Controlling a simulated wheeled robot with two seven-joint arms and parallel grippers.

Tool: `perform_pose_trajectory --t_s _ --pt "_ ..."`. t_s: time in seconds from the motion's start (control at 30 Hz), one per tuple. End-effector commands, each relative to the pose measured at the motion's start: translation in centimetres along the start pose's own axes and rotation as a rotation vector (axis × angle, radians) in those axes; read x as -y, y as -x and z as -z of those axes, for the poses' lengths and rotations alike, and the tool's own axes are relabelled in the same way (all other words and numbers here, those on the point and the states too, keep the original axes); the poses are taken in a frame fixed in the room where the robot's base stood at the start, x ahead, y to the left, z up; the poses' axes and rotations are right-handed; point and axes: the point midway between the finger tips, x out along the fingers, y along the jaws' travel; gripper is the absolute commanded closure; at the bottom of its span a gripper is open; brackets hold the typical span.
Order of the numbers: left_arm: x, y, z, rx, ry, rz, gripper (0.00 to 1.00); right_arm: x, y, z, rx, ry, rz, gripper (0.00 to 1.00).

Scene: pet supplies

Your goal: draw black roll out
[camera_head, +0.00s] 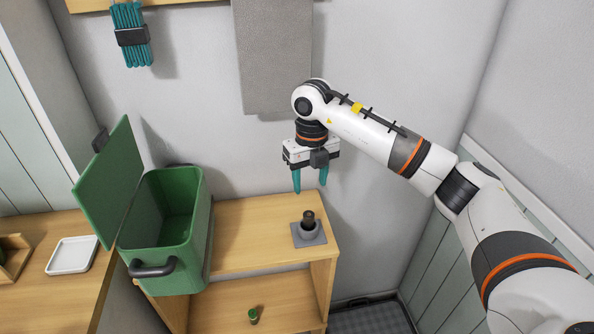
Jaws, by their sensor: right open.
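The black roll (308,217) stands upright in a small grey round holder (309,232), with its upper part showing above the rim. The holder sits on a grey square plate (299,241) at the right end of the wooden shelf top. My right gripper (310,188) points down with its two teal fingers apart and nothing between them. In the picture its fingertips are just above the black roll and apart from it. The roll's lower part is hidden in the holder. My left gripper does not show.
A green bin (163,250) with its lid (108,182) open stands left on the shelf. A small green item (253,316) stands on the lower shelf. A white tray (72,255) lies far left. The shelf top (246,233) between bin and holder is clear.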

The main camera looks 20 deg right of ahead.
Motion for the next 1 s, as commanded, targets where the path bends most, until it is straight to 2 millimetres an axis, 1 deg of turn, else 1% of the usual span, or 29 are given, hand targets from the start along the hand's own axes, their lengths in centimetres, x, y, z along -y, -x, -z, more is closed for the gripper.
perform_pose_trajectory --t_s 0.07,0.17,0.5,0.7,0.83,1.0 --pt "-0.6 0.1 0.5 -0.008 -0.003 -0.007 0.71 -0.2 -0.3 -0.1 0.002 -0.002 -0.009 0.48" --pt "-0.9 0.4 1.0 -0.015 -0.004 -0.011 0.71 -0.1 -1.5 -0.1 0.003 -0.001 -0.006 0.48" --pt "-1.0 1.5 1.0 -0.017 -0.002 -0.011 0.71 0.0 -7.9 -0.1 0.005 0.0 -0.003 0.48" --pt "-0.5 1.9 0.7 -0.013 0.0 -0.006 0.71 0.0 -10.7 -0.1 0.003 0.0 -0.002 0.48" --pt "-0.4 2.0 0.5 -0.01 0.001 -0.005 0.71 0.0 -11.5 0.0 0.001 0.0 -0.002 0.48" --pt "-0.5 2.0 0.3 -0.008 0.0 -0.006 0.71 0.0 -11.9 0.0 0.0 0.001 -0.002 0.48"
